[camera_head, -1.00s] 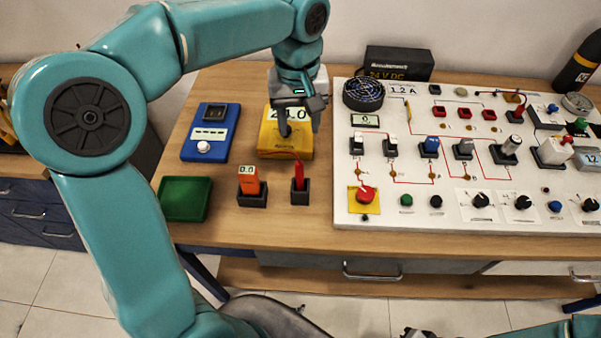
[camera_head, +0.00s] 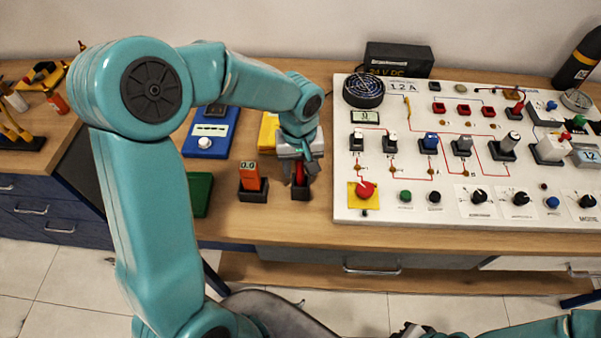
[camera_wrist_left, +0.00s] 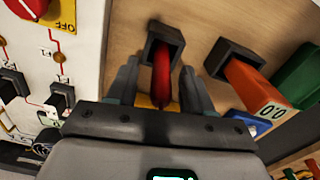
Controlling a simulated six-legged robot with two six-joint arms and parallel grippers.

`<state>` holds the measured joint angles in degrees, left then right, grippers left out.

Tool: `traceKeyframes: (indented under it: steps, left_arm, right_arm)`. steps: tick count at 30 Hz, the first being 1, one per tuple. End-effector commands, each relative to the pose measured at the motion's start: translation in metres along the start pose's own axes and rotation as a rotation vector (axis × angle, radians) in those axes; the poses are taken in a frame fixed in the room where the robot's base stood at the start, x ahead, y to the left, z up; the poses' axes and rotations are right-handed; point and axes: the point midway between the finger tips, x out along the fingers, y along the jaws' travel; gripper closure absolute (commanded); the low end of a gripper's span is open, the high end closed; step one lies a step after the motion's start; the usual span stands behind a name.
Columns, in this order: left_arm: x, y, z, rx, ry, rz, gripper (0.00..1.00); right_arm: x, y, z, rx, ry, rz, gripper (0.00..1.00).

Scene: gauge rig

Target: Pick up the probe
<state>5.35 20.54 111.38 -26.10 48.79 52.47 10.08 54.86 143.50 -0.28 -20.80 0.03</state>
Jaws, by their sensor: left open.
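The red probe (camera_head: 300,174) stands in a small black holder (camera_head: 300,193) on the wooden bench, left of the white panel. In the left wrist view the probe (camera_wrist_left: 162,80) rises from its square holder (camera_wrist_left: 164,38). My left gripper (camera_head: 300,180) is over the probe from above. Its two fingers show in the left wrist view (camera_wrist_left: 160,85), open, one on each side of the probe with gaps between. The lower part of the probe is hidden inside the holder.
An orange meter (camera_head: 250,176) in its own black holder stands close on the left. The yellow meter (camera_head: 268,132) is behind, partly hidden by my arm. A blue box (camera_head: 211,131) and a green tray (camera_head: 201,194) lie further left. The white panel (camera_head: 345,205) with switches is close on the right.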

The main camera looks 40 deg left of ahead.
Motion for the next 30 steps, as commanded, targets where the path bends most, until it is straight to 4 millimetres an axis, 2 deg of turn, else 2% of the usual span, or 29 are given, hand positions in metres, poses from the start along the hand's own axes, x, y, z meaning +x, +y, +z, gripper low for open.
traceKeyframes:
  steps: [5, 10, 23, 26, 30]
  left_arm:
    - [0.0, 0.0, 0.0, 0.0, 0.001, 0.0, 0.49]
    - [0.0, 0.0, 0.0, 0.0, 0.001, 0.0, 1.0]
    - [-0.007, 0.0, -0.001, 0.001, 0.002, 0.0, 1.0]
    - [-0.018, 0.001, -0.001, 0.0, 0.005, 0.002, 1.0]
    - [-0.045, 0.002, -0.001, 0.0, 0.007, 0.004, 1.0]
  right_arm:
    - [0.0, 0.0, 0.0, 0.0, 0.0, 0.0, 1.0]
    - [0.0, 0.0, 0.0, 0.0, 0.0, 0.0, 1.0]
    - [0.0, 0.0, 0.0, 0.0, 0.0, 0.0, 1.0]
    - [0.001, 0.0, 0.0, 0.0, 0.0, 0.0, 1.0]
    - [0.002, 0.001, 0.0, 0.0, 0.0, 0.0, 1.0]
